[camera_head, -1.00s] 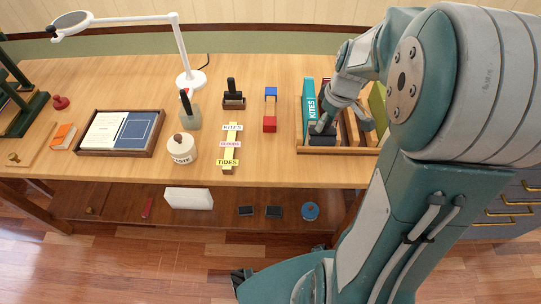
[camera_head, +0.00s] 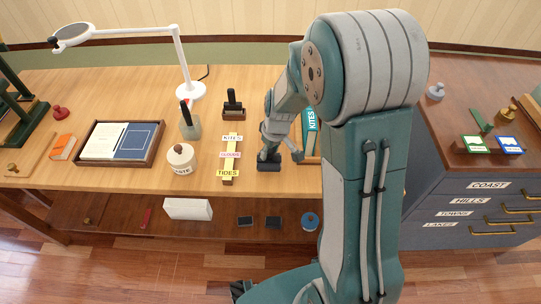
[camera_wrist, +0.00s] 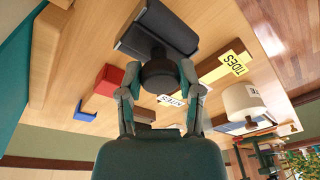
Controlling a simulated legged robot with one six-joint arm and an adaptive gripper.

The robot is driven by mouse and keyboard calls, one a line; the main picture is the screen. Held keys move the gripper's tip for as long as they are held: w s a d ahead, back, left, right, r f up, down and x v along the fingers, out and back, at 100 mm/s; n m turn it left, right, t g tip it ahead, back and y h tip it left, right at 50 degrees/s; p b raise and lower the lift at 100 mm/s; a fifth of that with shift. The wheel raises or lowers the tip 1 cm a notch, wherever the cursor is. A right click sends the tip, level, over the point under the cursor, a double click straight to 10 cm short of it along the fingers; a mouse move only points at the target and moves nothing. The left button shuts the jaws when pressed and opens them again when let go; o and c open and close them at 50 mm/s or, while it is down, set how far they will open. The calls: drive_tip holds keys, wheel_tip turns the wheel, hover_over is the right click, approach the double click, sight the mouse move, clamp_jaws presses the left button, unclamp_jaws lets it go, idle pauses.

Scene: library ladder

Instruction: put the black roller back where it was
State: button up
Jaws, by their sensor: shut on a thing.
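The black roller (camera_head: 268,166) is a dark bar with a round dark knob on top. It is at the lower end of my gripper (camera_head: 270,153), over the front part of the table, right of the labelled wooden strip (camera_head: 229,160). In the wrist view the roller (camera_wrist: 165,28) lies ahead of my gripper (camera_wrist: 158,76), whose two fingers are shut on its knob. Whether the roller touches the table I cannot tell. The wooden rack (camera_head: 308,161) with the teal KITES book (camera_head: 311,132) is to the right, mostly hidden behind my arm.
A red block (camera_wrist: 108,78) and blue block (camera_wrist: 84,112) lie close by in the wrist view. A lidded pot (camera_head: 181,160), a black-handled piece in a wooden stand (camera_head: 233,112) and a document tray (camera_head: 91,161) stand left. Drawers (camera_head: 480,215) are right.

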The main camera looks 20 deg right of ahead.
sight(276, 162)
drive_tip(key=shift+f, duration=1.3)
drive_tip(key=o, duration=1.1)
wheel_tip(276, 162, up, 12)
drive_tip(key=s+d, duration=0.1)
drive_tip(key=s, duration=0.1)
drive_tip(key=s+r+m+t, duration=0.1)
drive_tip(key=s+r, duration=0.3)
drive_tip(key=s, duration=0.2)
drive_tip(key=s+r+m+t, duration=0.2)
drive_tip(key=s+r, duration=0.3)
drive_tip(key=s, duration=0.1)
drive_tip(key=s+a+r+m+t+h, duration=0.1)
drive_tip(key=s+r+m, duration=0.1)
drive_tip(key=s+r, duration=0.2)
drive_tip(key=shift+s+r, duration=0.15)
drive_tip(key=shift+s, duration=1.3)
